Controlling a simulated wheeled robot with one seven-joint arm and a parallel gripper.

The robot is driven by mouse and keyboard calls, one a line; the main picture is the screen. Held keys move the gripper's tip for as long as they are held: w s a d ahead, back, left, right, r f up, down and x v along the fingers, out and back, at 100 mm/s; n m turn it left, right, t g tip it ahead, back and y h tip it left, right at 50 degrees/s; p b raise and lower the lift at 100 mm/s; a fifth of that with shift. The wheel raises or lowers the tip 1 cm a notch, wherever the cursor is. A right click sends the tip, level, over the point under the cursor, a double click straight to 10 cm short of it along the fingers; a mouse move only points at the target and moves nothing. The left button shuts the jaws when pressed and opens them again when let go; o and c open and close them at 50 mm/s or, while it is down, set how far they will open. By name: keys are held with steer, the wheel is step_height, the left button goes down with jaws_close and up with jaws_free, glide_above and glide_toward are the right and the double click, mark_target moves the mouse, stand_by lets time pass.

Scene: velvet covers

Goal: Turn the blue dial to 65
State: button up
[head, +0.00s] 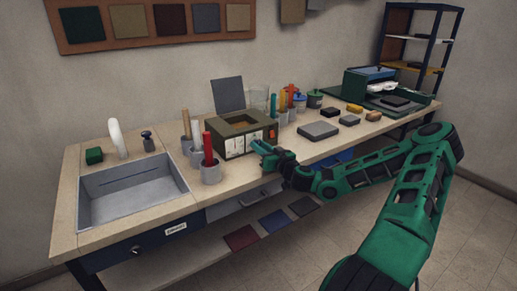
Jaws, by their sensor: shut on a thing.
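A dark olive box (224,127) with an open top and a raised grey lid stands on the workbench. Its front carries pale panels (231,145), with a small orange-red mark on the right one. My gripper (259,147) reaches the box front from the right and is shut at the middle panel, on what appears to be the blue dial. The dial is hidden by the fingers and too small to make out, and its scale and reading cannot be read.
Cups with red (208,150) and brown (186,125) sticks stand left of the box. A grey sink (130,190) is further left. Several jars, grey blocks (318,131) and a green tray (375,100) lie to the right. A drawer handle (254,199) sticks out below the bench edge.

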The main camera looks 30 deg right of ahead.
steer(key=shift+m, duration=1.5)
steer(key=o, duration=1.1)
steer(key=shift+c, duration=0.2)
steer(key=s, duration=1)
steer(key=shift+s+d, duration=0.2)
steer(key=shift+s, duration=0.15)
